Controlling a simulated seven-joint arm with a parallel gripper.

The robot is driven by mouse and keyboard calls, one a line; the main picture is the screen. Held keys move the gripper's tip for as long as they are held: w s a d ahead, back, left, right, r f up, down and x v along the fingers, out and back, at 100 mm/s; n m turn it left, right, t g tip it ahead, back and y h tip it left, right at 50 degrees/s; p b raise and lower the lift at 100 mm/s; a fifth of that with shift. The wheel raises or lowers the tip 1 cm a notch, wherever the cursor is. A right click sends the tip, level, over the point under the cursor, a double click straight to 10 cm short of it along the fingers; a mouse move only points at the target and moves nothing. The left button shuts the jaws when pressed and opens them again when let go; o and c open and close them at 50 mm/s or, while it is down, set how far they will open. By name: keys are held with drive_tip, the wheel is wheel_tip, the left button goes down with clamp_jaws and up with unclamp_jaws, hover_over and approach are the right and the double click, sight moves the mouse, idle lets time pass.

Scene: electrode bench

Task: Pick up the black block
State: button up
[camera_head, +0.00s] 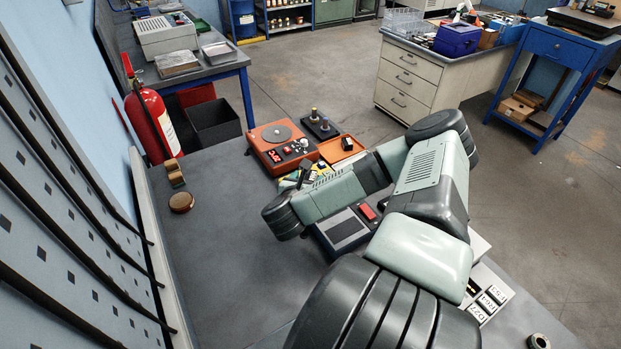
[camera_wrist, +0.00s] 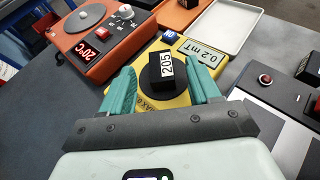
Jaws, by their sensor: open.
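The black block (camera_wrist: 159,68) bears a white label reading 205. It sits on the round black pad of a yellow meter (camera_wrist: 176,101), whose display reads 0.2 mT. In the wrist view my gripper (camera_wrist: 161,73) is open, with one teal finger on each side of the block. A gap shows between the block and each finger, and whether they are level with it in height is unclear. In the head view my arm hides much of the yellow meter (camera_head: 287,184). Another small black block-like thing (camera_head: 347,143) sits on an orange tray (camera_head: 335,155) there.
An orange hotplate (camera_wrist: 88,33) with a red 20°C display stands close to the left of the meter. A white tray (camera_wrist: 228,24) lies behind, and a dark panel with a red button (camera_wrist: 265,79) is at right. The left bench top (camera_head: 215,235) is mostly clear.

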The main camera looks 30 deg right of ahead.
drive_tip(key=shift+x, duration=1.4)
clamp_jaws()
drive_tip(key=w+a+r+n+t+y, duration=0.1)
drive_tip(key=w+a+r+n+y, duration=0.2)
drive_tip(key=r, duration=0.9)
drive_tip(key=w+a+r+n+t+y, duration=0.15)
drive_tip(key=a+r, duration=0.35)
drive_tip(key=r, duration=0.7)
drive_tip(key=a+r+n+t+y, duration=0.2)
drive_tip(key=a+r+n+y, duration=0.3)
drive_tip(key=a+r, duration=0.7)
drive_tip(key=m+g+h, duration=0.5)
drive_tip(key=m+h, duration=0.5)
hover_over(310, 178)
wheel_tip(310, 178, down, 26)
